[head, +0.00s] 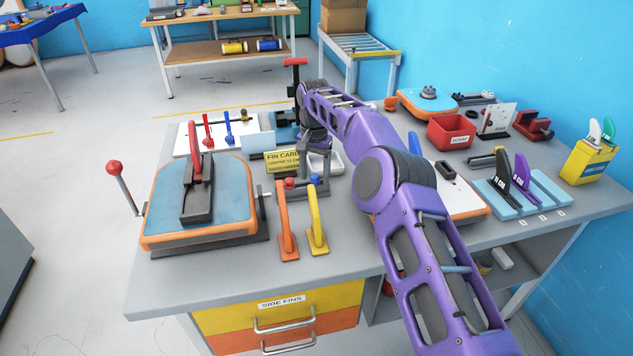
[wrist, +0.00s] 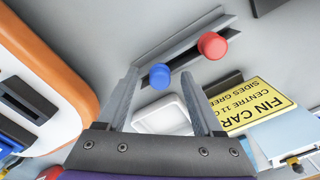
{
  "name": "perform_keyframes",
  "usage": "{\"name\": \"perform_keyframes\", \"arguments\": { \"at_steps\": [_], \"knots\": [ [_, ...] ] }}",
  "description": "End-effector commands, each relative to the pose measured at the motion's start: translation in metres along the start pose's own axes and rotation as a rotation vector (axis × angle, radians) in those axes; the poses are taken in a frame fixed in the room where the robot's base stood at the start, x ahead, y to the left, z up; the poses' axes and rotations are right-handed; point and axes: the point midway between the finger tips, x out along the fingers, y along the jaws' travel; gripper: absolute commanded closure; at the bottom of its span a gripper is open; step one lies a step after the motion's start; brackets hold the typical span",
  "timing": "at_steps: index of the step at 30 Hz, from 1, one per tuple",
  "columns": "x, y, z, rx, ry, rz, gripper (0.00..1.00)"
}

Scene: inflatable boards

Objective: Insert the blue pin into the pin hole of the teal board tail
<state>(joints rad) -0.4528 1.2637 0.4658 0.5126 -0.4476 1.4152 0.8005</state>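The blue pin (head: 290,183) shows a round blue head beside the red pin (head: 313,179) on a grey rail. In the wrist view the blue head (wrist: 160,76) appears between my open gripper's (wrist: 160,73) two fingertips, with gaps on both sides. The red head (wrist: 211,45) is up and right of it. The pins' shafts are hidden. The teal board tail (head: 230,180) with orange edges lies clamped at the table's left, a black box and red lever on it. I cannot make out its pin hole.
A yellow fin card (head: 283,158) and a white dish (wrist: 160,115) are close by. A white board with orange edge (head: 465,205) lies right, partly behind my arm.

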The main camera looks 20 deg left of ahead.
Motion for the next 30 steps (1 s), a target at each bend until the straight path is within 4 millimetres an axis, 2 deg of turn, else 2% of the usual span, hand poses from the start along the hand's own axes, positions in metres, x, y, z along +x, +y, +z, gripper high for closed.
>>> {"name": "perform_keyframes", "arguments": {
  "at_steps": [1, 2, 11, 23, 26, 30],
  "knots": [
    [0.000, 0.000, 0.000, 0.000, 0.000, 0.000, 0.39],
    [0.000, 0.000, 0.000, 0.000, 0.000, 0.000, 0.45],
    [0.000, 0.000, 0.000, 0.000, 0.000, 0.001, 0.99],
    [-0.003, 0.001, -0.001, 0.000, 0.000, 0.001, 1.00],
    [-0.011, 0.004, -0.002, 0.001, 0.001, 0.001, 1.00],
    [-0.032, 0.012, -0.005, 0.002, 0.001, 0.000, 1.00]
  ]
}}
